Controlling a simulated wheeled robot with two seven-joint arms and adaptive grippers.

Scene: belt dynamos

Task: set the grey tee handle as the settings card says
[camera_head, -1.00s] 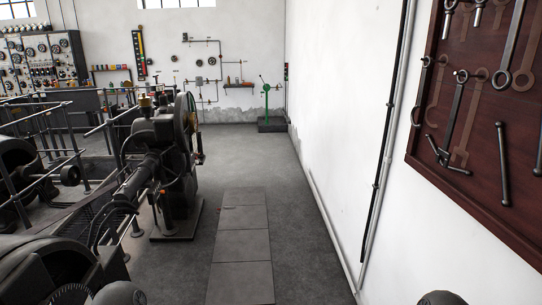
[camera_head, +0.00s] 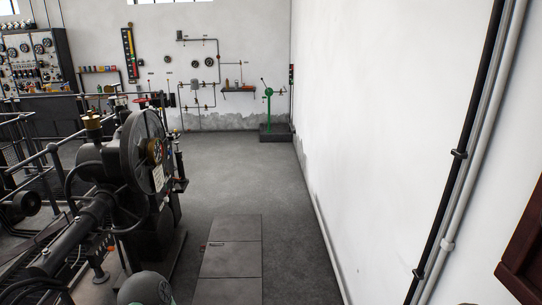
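I cannot pick out the grey tee handle for certain; parts this far off are too small to tell. Pipework (camera_head: 218,68) with small valves and gauges runs over the far wall. A small pale plate or card (camera_head: 158,177) sits on the dark belt machine (camera_head: 128,165) at the left; I cannot read it or tell whether it is the settings card. Neither of my grippers is in view. A rounded grey part of mine shows at the bottom edge.
A green lever stand (camera_head: 269,108) is on a dark plinth (camera_head: 275,133) at the far wall. A small shelf (camera_head: 238,89) hangs left of it. Floor plates (camera_head: 232,247) lie ahead, with clear floor (camera_head: 255,185) beyond. Railings (camera_head: 50,165) fill the left; a white wall (camera_head: 390,120) bounds the right.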

